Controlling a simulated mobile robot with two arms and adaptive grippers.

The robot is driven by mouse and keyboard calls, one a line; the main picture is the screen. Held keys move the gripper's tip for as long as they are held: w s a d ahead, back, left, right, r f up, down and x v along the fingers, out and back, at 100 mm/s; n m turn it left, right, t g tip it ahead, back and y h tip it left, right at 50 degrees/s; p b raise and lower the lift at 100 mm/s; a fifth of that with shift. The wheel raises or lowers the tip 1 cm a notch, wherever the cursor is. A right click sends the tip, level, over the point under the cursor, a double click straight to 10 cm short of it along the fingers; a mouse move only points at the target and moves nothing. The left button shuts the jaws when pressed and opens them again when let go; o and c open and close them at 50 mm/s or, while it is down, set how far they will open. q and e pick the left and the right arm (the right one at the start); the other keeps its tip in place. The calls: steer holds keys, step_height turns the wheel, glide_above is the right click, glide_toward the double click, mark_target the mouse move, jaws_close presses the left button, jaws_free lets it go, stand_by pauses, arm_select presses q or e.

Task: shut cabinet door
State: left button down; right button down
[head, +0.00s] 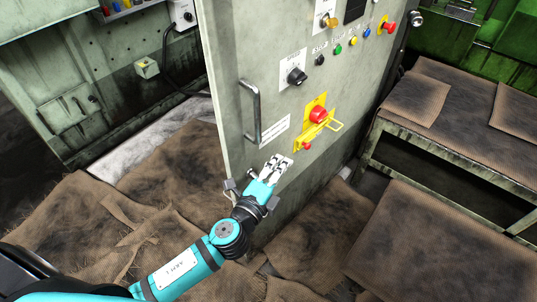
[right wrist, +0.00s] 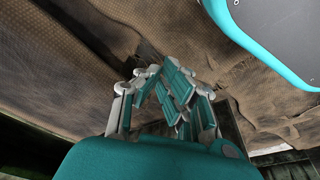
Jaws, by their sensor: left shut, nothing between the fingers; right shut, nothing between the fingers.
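The grey-green cabinet door (head: 232,110) stands ajar in the middle of the head view, its edge turned towards me. It carries a bar handle (head: 252,112), a black knob, coloured buttons and a red-and-yellow switch (head: 318,116). My left gripper (head: 277,164) is shut and empty, in front of the lower door face, below the handle and the switch. I cannot tell whether it touches the door. In the right wrist view my right gripper (right wrist: 172,82) is shut and empty above brown matting. The door does not show clearly there.
The open cabinet interior (head: 90,95) shows at the left, with a small box and a black cable. Brown mats (head: 160,210) cover the floor, overlapping and wrinkled. A low bench (head: 455,125) with mats stands at the right, before green machinery (head: 480,40).

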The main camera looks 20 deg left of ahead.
mark_target(268, 158)
arm_select(q)
steer(key=shift+w+a, duration=0.3)
steer(key=shift+a, duration=0.3)
steer(key=shift+w+a, duration=0.25)
steer(key=shift+a, duration=0.35)
steer(key=shift+w+a, duration=0.3)
steer(key=shift+a, duration=0.3)
